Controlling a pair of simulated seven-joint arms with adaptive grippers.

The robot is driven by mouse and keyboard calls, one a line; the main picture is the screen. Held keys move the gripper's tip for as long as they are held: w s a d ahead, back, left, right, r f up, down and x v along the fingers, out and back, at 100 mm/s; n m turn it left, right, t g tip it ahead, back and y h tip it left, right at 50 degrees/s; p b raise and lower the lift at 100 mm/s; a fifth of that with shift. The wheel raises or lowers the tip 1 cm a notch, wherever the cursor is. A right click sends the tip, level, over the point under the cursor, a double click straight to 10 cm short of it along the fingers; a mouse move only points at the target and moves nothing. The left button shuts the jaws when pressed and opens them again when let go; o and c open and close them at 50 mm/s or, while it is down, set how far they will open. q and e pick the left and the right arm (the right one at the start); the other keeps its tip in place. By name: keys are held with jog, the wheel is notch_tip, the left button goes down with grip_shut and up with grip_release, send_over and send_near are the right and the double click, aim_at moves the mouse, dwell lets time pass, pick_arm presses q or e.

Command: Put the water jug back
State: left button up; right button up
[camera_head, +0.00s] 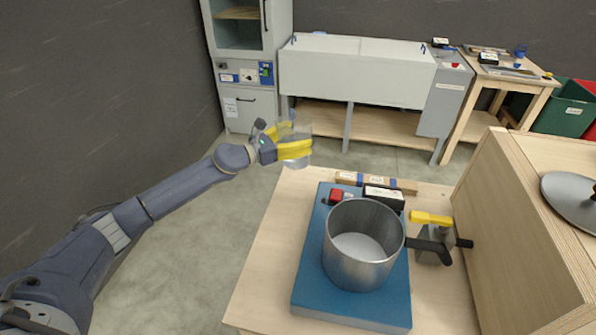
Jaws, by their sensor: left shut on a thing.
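My left gripper (295,150) reaches out over the floor, just beyond the far left corner of the wooden table. Its yellow fingers are shut on a clear, see-through water jug (300,163). The fingers cover part of the jug, and its outline is faint, so I cannot tell its water level. The jug is held in the air, apart from the table and the cabinets. My right gripper is not in view.
A metal pot (362,245) stands on a blue base (312,285) on the wooden table (262,270). A wooden box (515,225) rises at right. At the back stand a grey tall cabinet (245,70) and a white trough-like unit (355,72). Floor between is clear.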

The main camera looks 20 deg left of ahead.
pick_arm(q)
notch_tip(320, 180, down, 13)
jog(key=shift+f, duration=0.15)
dwell(0.6)
jog(key=shift+f, duration=0.1)
jog(key=o, duration=1.5)
jog(key=v, duration=1.2)
